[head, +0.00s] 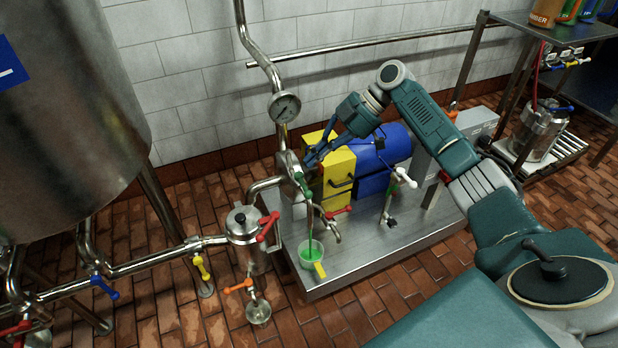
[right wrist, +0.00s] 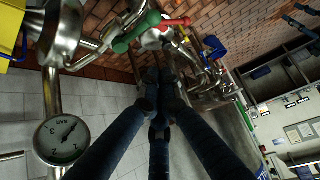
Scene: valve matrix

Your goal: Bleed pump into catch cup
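The pump has a yellow housing (head: 338,176) and a blue motor (head: 385,160) on a steel platform. A translucent cup (head: 311,254) with green inside and a yellow tab stands at the platform's front-left corner. A thin dark-green line runs down into the cup from the pipework above; I cannot tell if it is flowing liquid. A green valve handle (head: 302,186) sits on the pipe beside the pump and shows in the right wrist view (right wrist: 136,32). My right gripper (head: 312,158) is just above it, fingertips together (right wrist: 158,76), apart from the handle. My left gripper is out of view.
A gauge (head: 285,107) on a vertical pipe rises behind the right gripper. A red handle (head: 338,212) is close to the cup; another red handle (head: 267,227) is on the strainer. A white handle (head: 404,177) stands to the right. A large tank (head: 60,120) fills the left.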

